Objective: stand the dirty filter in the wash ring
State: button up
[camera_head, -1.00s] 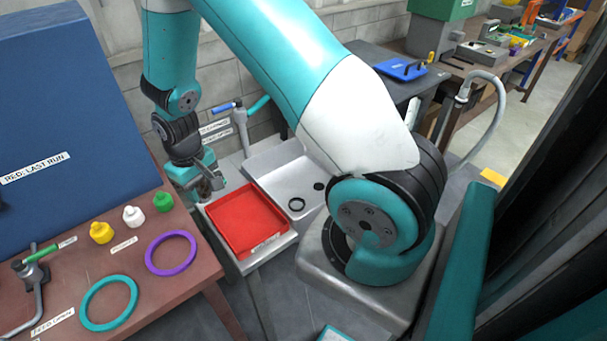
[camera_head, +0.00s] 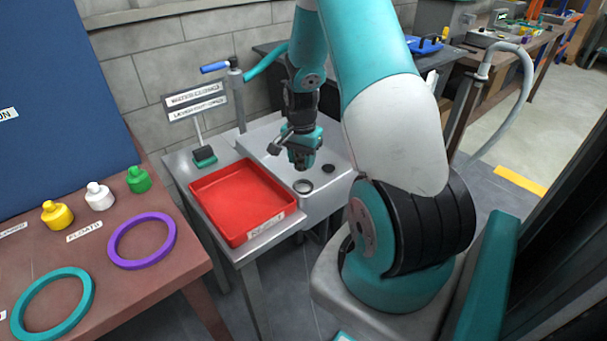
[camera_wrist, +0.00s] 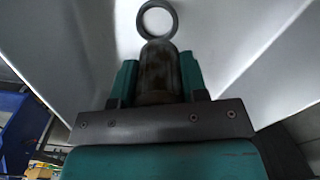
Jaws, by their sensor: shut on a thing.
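My gripper (camera_head: 301,158) is over the white sink (camera_head: 338,180). In the wrist view my gripper (camera_wrist: 158,78) is shut on the dirty filter (camera_wrist: 160,70), a dark brownish cylinder between the two teal fingers. The wash ring (camera_wrist: 157,18), a dark ring, lies on the pale sink floor just past the filter's end. In the head view the wash ring (camera_head: 302,186) shows just below my gripper. The filter appears above the floor and apart from the ring; its lower end is hard to make out.
A red tray (camera_head: 243,200) stands on the bench left of the sink. A tap with a blue handle (camera_head: 215,67) and a sign (camera_head: 195,98) stand behind. A dark round drain (camera_head: 328,169) is right of the ring. The sink walls are close around my gripper.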

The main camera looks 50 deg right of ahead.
jog(key=shift+s+d+f, duration=0.2)
jog(key=shift+d+f, duration=0.05)
jog(key=shift+f, duration=0.25)
notch_tip(320, 180, down, 4)
jog(key=b, duration=0.4)
jog(key=shift+r, duration=0.1)
jog(key=shift+a+p, duration=0.15)
jog(key=shift+p, duration=0.3)
jog(key=shift+f, duration=0.2)
dwell(0.4)
jog(key=shift+f+b, duration=0.45)
jog(key=shift+f, duration=0.05)
jog(key=shift+s+f, duration=0.15)
jog(key=shift+f, duration=0.1)
dwell(0.5)
